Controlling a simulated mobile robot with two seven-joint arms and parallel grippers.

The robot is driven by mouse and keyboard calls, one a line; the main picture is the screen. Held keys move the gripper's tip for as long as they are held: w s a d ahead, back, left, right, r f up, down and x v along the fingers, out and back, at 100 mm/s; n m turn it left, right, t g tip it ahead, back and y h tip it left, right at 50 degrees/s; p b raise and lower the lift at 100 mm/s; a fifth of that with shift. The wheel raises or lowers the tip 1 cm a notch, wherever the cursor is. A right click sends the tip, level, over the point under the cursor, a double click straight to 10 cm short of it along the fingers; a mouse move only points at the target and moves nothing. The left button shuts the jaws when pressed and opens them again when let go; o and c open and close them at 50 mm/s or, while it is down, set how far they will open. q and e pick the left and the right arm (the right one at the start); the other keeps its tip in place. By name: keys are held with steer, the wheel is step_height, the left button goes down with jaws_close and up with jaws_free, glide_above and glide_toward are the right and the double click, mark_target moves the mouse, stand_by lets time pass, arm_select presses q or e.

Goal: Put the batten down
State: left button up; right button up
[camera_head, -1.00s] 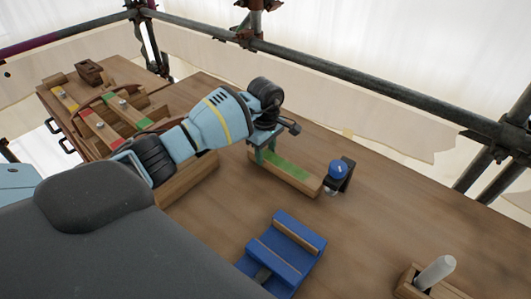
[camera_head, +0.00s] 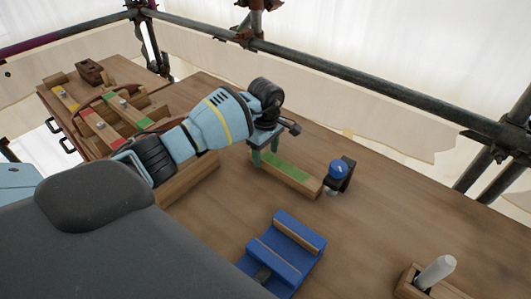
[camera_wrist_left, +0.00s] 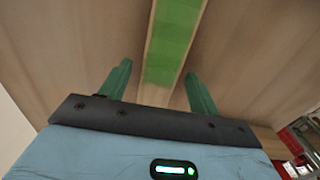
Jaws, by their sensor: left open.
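The batten (camera_head: 305,181) is a wooden bar with a green patch on its top. It lies on the wooden table, its right end close to a blue-knobbed black fixture. In the left wrist view the batten (camera_wrist_left: 172,45) runs up between my fingers, with a gap on each side. My left gripper (camera_head: 264,156) is open, its green fingers at the left end of the batten; it also shows in the left wrist view (camera_wrist_left: 160,85). My right gripper is not in view.
The fixture with a blue knob (camera_head: 338,169) stands right of the batten. A blue slotted block (camera_head: 284,248) lies in front. A white cylinder (camera_head: 435,272) stands in a wooden holder at lower right. Colour-marked wooden pieces (camera_head: 100,124) lie at left. Scaffold pipes (camera_head: 350,73) run behind.

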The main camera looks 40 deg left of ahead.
arm_select(q)
step_height(320, 180, up, 12)
steer(key=shift+f, duration=0.2)
steer(key=shift+f, duration=0.1)
stand_by(0.6)
